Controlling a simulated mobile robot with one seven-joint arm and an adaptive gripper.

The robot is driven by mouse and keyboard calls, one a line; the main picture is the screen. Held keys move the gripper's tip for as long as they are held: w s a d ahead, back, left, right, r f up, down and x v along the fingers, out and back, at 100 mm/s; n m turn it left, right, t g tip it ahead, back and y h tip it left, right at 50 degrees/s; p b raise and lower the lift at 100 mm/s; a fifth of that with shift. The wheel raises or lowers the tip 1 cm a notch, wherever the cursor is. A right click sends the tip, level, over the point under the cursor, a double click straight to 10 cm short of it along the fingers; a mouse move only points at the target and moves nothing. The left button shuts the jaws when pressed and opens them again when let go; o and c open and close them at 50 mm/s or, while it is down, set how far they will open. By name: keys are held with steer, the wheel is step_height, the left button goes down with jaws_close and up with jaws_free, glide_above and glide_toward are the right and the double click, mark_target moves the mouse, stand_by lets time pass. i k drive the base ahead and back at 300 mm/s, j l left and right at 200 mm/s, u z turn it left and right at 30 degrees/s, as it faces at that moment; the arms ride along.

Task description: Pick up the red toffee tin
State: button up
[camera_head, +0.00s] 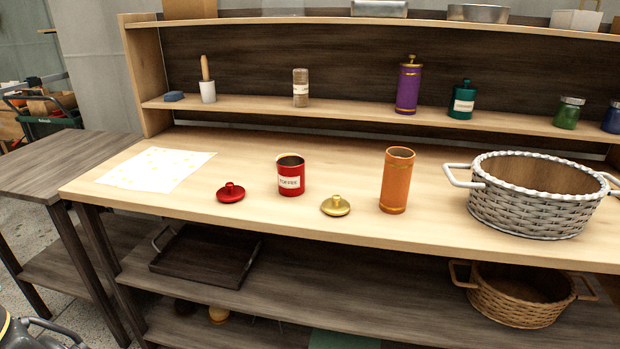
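The red toffee tin (291,176) stands upright on the light wooden worktop, left of the middle, with a white label reading "TOFFEE". Its top is open and the inside looks dark. A red lid with a knob (230,193) lies on the worktop to the left of the tin, apart from it. I cannot make out my gripper in this view, and nothing is seen touching the tin.
A yellow lid (335,207) and a tall orange canister (396,181) stand right of the tin. A white wicker basket (534,211) is farther right. A patterned paper sheet (156,169) lies left. A shelf (342,110) with jars runs behind. The front edge is clear.

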mark_target(291, 169)
steer(key=i+l, duration=0.1)
steer(key=l, duration=1.15)
steer(key=l+u, duration=0.15)
steer(key=u, duration=0.3)
steer(key=l+u, duration=0.15)
steer(key=u, duration=0.35)
steer(key=l+u, duration=0.2)
steer(key=u, duration=0.25)
